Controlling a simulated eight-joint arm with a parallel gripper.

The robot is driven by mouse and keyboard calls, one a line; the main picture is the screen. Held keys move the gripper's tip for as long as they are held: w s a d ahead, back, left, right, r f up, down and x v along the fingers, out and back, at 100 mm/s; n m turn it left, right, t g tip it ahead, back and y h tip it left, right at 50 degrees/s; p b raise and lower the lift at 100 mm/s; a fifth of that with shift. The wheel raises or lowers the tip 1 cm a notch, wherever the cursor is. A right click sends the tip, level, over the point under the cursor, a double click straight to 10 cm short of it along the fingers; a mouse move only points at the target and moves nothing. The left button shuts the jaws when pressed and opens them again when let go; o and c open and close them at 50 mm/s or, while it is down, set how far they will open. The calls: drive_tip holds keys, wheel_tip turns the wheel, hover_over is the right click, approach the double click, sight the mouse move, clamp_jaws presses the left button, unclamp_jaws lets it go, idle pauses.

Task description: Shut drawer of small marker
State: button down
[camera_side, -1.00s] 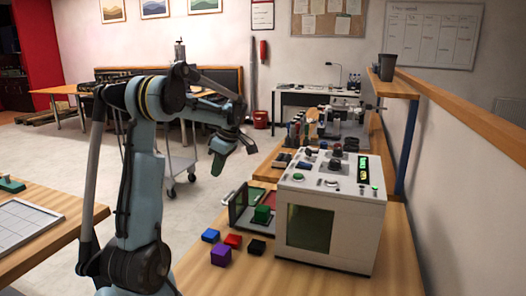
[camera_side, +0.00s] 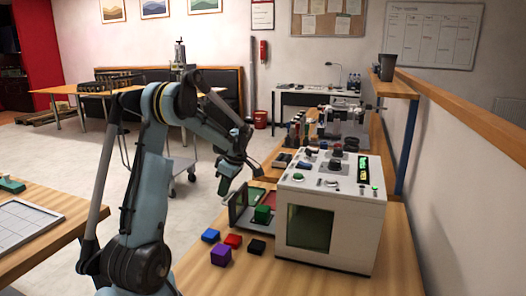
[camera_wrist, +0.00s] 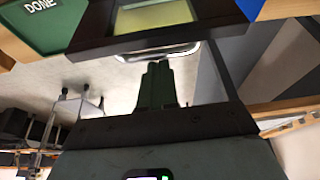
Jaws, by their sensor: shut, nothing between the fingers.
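The small marker (camera_side: 330,222) is a white box with a dark window and a control panel on top. Its drawer (camera_side: 240,212) sticks out on the left side, open, with a green block (camera_side: 262,213) in it. My gripper (camera_side: 224,186) is shut and empty, pointing down just left of and a little above the drawer front. In the wrist view my shut green fingers (camera_wrist: 155,85) point toward a dark-framed panel with a pale window (camera_wrist: 152,16) and a silver handle (camera_wrist: 178,50). I cannot tell if the fingertips touch the handle.
Blue (camera_side: 211,235), red (camera_side: 233,241), purple (camera_side: 221,255) and black (camera_side: 257,247) blocks lie on the table in front of the drawer. A green mat marked DONE (camera_wrist: 45,20) shows in the wrist view.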

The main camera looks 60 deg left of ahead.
drive_tip(key=w+d, duration=0.2)
drive_tip(key=shift+w+d, duration=0.4)
